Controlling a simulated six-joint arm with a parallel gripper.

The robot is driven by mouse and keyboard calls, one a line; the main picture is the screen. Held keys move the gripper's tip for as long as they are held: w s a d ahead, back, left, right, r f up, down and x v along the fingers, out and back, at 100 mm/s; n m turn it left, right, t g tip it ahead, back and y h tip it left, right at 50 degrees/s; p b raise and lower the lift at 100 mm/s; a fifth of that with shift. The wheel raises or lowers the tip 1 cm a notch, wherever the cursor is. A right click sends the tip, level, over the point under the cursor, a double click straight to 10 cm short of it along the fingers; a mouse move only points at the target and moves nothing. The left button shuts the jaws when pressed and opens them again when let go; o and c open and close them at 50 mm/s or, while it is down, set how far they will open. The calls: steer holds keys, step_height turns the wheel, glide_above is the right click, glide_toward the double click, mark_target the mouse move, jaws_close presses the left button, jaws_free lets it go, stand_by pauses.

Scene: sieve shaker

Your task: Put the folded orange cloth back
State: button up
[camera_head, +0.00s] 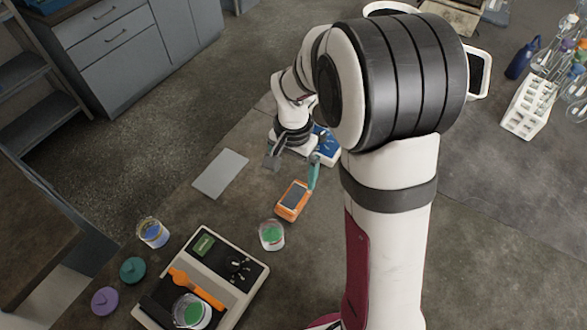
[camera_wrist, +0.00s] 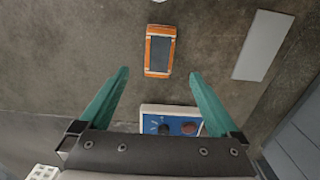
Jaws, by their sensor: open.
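I cannot make out a folded orange cloth in either view. An orange-framed flat object with a dark face (camera_head: 293,200) lies on the floor-like grey surface near the middle of the head view. It also shows in the wrist view (camera_wrist: 160,50), just beyond my fingertips and between their lines. My gripper (camera_wrist: 159,76) is open with its teal fingers wide apart and nothing between them. In the head view one teal finger (camera_head: 314,172) shows just above the orange-framed object; my arm hides much of the area to its right.
A blue-faced box with knobs (camera_wrist: 172,124) lies close to my gripper's palm. A grey plate (camera_head: 220,173) lies left. A balance (camera_head: 250,265) bears a jar and an orange tool (camera_head: 190,285). A green-filled jar (camera_head: 272,235) stands near. A white rack (camera_head: 528,105) stands far right.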

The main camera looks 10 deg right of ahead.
steer(key=s+a+r+n+y, duration=0.1)
steer(key=s+r, duration=0.4)
steer(key=s, duration=0.6)
steer(key=s+a+r+n, duration=0.2)
steer(key=s+r, duration=0.3)
steer(key=s, duration=0.7)
steer(key=shift+s+a+y, duration=0.15)
steer(key=shift+y, duration=0.25)
steer(key=shift+o, duration=0.2)
